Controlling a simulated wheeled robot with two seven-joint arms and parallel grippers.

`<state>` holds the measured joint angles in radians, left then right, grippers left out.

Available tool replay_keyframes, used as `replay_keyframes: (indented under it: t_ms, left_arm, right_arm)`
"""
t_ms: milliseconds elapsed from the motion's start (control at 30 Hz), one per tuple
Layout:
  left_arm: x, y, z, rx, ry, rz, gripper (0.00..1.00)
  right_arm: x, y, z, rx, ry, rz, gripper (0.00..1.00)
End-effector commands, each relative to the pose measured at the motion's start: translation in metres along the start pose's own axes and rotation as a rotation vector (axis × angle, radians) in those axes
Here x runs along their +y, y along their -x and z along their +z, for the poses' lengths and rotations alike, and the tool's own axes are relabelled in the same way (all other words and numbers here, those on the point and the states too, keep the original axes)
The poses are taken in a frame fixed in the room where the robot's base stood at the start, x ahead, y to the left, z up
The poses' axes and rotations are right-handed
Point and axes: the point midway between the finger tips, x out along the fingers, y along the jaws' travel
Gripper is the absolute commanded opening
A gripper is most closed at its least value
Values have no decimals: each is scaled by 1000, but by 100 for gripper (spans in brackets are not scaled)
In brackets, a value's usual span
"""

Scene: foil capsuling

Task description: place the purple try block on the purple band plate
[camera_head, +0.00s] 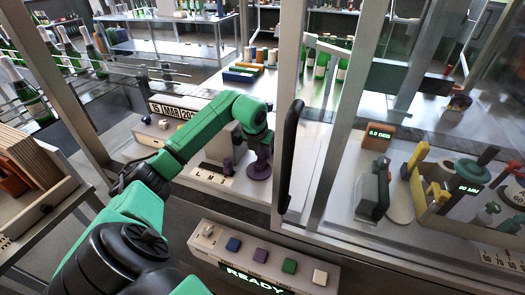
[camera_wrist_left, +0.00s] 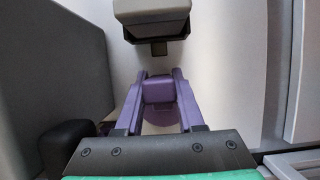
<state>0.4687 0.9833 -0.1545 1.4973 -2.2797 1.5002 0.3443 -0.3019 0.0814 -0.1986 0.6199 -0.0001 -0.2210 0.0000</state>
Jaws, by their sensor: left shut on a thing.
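My left gripper (camera_head: 259,158) reaches down over the pale worktop behind the front frame. In the left wrist view the purple fingers (camera_wrist_left: 158,98) are closed on the purple try block (camera_wrist_left: 158,88), which sits between them. A small purple piece (camera_head: 228,168) stands just left of the gripper, by a lettered strip. My right gripper is not in view.
A grey box-like machine (camera_head: 222,138) stands behind the gripper. A metal post and a black handle (camera_head: 290,150) rise close on its right. A panel with coloured buttons (camera_head: 262,257) and a READY display lies in front. A wooden rack (camera_head: 35,180) is at left.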

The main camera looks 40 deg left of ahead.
Motion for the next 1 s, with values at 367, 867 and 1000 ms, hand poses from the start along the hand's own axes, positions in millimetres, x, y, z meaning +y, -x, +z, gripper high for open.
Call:
replay_keyframes:
  t_ms: [367,867,1000]
  left_arm:
    - [0,-3,-1,1,0,0,67]
    - [0,70,1,-7,-1,2,67]
    - [0,104,1,-4,0,1,67]
  right_arm:
    - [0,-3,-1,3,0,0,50]
    - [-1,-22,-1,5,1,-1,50]
    - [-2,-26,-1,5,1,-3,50]
